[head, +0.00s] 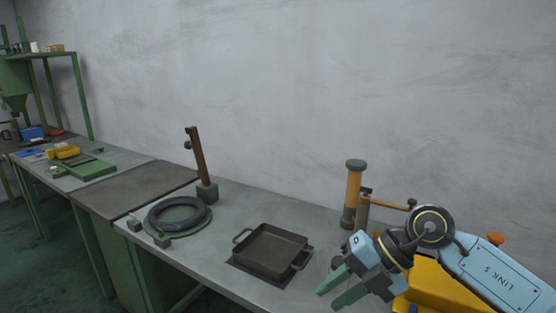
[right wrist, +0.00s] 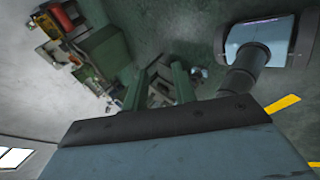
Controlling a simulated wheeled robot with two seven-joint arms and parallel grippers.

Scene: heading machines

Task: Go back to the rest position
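My right gripper (head: 343,287) shows at the lower right of the head view, over the front part of the workbench, to the right of a dark square tray (head: 272,249). Its two green fingers are apart with nothing between them. The fingers also show in the right wrist view (right wrist: 160,88), spread, with the floor and machinery beyond. My left gripper does not show in the head view.
The grey workbench (head: 228,231) runs along the wall. On it stand a black ring (head: 178,213) on a round base, a brown upright post (head: 197,158) and an orange cylinder (head: 354,185). Green machinery (head: 15,80) stands far left.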

